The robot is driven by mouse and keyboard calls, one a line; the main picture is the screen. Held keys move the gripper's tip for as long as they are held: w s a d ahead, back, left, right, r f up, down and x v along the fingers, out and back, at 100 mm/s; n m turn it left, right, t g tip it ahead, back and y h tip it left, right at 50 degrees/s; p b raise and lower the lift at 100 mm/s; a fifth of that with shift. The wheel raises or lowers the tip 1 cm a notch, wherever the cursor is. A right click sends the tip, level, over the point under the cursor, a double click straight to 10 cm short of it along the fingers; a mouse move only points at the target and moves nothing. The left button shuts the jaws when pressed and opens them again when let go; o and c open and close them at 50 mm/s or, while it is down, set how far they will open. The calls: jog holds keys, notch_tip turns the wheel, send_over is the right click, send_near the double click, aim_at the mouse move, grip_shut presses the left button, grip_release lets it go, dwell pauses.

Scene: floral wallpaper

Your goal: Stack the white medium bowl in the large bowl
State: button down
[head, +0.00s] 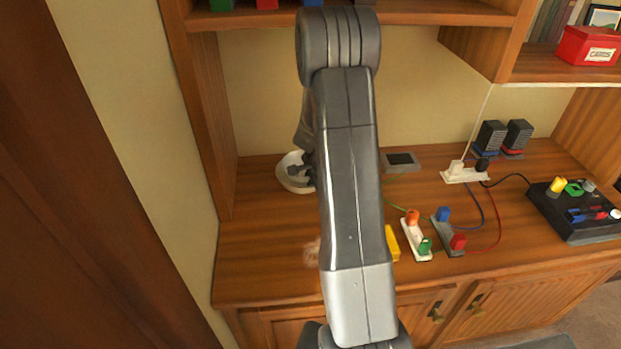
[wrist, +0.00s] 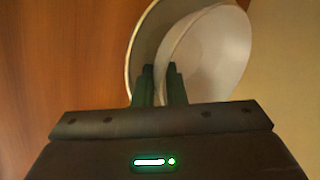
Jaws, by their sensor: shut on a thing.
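The white medium bowl (wrist: 210,60) is in the wrist view, its near-left rim between my two fingers. My gripper (wrist: 160,73) is shut on that rim. The large bowl (wrist: 141,45), paler grey-green in shade, shows as a curved wall and rim left of and behind the white bowl. The white bowl overlaps the large bowl's opening; I cannot tell whether it rests inside or is held just above. In the head view, a white bowl rim (head: 284,174) shows at the back left of the desk, with my arm hiding its right side.
The wooden desk (head: 255,240) is clear at its front left. The shelf's side panel (head: 212,110) stands left of the bowls. A grey device (head: 401,161), power strip (head: 464,173), colored plug blocks (head: 414,236) and black control box (head: 575,212) lie to the right.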

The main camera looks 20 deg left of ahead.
jog(key=c, duration=1.8)
grip_release()
jog(key=shift+f, duration=0.15)
jog(key=shift+o, duration=0.2)
jog(key=shift+r+p, duration=0.55)
jog(key=shift+r, duration=0.05)
jog(key=v, duration=1.2)
jog(key=o, duration=1.8)
jog(key=shift+c, duration=0.2)
jog(key=shift+r, duration=0.1)
jog(key=v, duration=1.3)
jog(key=shift+s+r, duration=0.2)
jog(key=shift+r, duration=0.1)
